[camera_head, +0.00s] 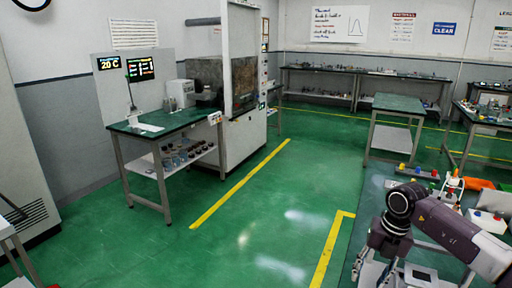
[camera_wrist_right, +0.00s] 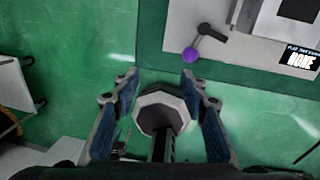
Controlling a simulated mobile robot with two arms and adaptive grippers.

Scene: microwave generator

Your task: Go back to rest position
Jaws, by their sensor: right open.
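My right gripper (camera_head: 378,268) hangs low at the lower right of the head view, at the end of my purple-grey arm. In the right wrist view, the two blue-padded fingers of my right gripper (camera_wrist_right: 159,80) stand wide apart. A pale octagonal piece on a dark post shows between and below the fingers; I cannot tell whether it is part of me. I see nothing gripped. My left gripper is in neither view.
A lever with a purple knob (camera_wrist_right: 190,55) sits beside a pale machine with a small display (camera_wrist_right: 301,58). A green-topped bench (camera_head: 170,126) stands at the left, and a small table (camera_head: 398,104) farther back. Green floor (camera_head: 262,215) is open between them.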

